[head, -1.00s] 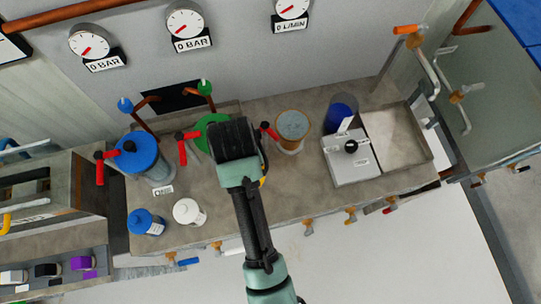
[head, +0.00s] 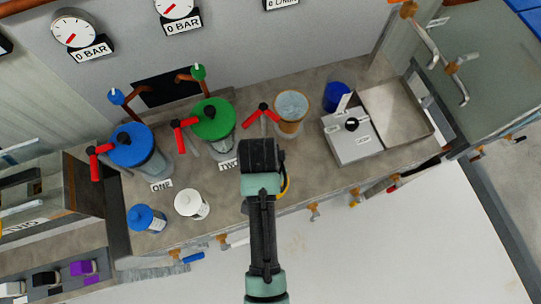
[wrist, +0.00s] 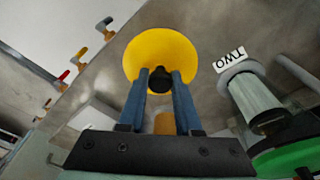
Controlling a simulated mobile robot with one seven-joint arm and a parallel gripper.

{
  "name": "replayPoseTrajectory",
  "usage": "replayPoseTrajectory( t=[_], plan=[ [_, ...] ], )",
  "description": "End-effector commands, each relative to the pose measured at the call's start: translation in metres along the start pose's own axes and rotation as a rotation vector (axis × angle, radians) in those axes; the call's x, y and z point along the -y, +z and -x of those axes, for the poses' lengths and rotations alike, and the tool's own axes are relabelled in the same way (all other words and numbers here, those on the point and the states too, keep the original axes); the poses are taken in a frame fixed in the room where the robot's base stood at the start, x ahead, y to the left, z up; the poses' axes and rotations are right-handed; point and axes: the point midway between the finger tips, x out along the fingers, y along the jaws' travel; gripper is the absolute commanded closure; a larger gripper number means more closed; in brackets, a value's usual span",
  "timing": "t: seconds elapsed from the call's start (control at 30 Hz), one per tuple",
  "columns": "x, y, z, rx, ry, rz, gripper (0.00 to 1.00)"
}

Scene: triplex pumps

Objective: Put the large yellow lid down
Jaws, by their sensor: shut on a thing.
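The large yellow lid (wrist: 160,52) is in my gripper (wrist: 159,82). Two blue fingers are shut on its black knob (wrist: 159,80). In the head view only a sliver of the yellow lid (head: 285,187) shows beside my wrist, which hides the rest. The lid is over the front part of the grey counter (head: 325,187); I cannot tell whether it touches the counter. A lidless container with an orange-brown rim (head: 291,107) stands behind it, to the right of the green-lidded canister.
The green-lidded canister (head: 213,120), labelled TWO, and the blue-lidded canister (head: 133,147) stand to the left. Small blue (head: 147,219) and white (head: 191,204) bottles stand at front left. Small taps line the counter's front edge.

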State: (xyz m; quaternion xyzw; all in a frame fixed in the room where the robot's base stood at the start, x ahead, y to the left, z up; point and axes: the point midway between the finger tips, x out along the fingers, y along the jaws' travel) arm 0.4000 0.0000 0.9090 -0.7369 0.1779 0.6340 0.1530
Motion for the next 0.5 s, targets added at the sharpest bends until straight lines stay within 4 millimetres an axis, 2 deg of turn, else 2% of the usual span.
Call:
replayPoseTrajectory(
  t=[0.4,0.5],
  plan=[
    [0.0,0.008,-0.053,0.001,0.0,0.002,1.0],
    [0.0,0.009,-0.06,-0.001,-0.001,0.002,1.0]
  ],
)
